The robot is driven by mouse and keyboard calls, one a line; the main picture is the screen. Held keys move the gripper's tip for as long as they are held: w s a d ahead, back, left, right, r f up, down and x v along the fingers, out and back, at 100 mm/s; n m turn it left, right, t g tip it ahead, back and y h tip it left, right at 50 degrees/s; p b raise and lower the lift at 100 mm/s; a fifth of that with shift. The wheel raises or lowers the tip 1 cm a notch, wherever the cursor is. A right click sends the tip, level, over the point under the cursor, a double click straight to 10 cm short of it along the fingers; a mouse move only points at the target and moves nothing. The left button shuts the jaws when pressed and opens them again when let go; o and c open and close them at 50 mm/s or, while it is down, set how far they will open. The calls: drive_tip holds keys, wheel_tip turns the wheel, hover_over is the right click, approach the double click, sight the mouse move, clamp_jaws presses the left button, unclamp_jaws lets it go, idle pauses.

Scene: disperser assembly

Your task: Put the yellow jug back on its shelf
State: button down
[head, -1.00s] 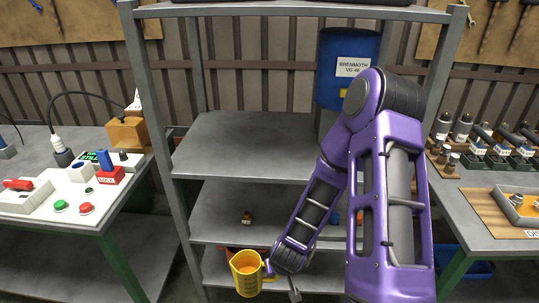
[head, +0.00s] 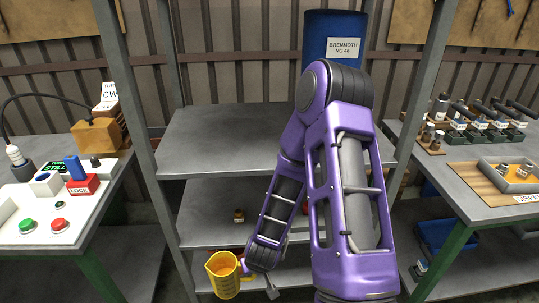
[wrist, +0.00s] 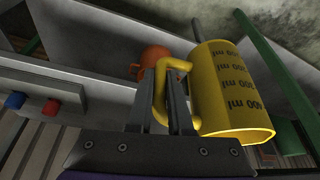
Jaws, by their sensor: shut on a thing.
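The yellow jug (head: 222,281) is in front of the shelf rack's lower part in the head view, with its open top upward. In the wrist view the jug (wrist: 228,95) shows black volume marks. My gripper (head: 243,268) is shut on the jug's handle; its two fingers (wrist: 161,95) close around the handle in the wrist view. I cannot tell whether the jug touches a shelf.
A blue drum (head: 320,45) labelled BRENMOTH VG 46 stands behind my arm. A bench with buttons (head: 45,215) is on the left; a bench with fittings (head: 470,180) is on the right. Rack posts (head: 150,150) flank the shelves. An orange object (wrist: 155,57) shows behind the handle.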

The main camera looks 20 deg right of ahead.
drive_tip(key=shift+a+r, duration=0.1)
drive_tip(key=shift+r, duration=0.2)
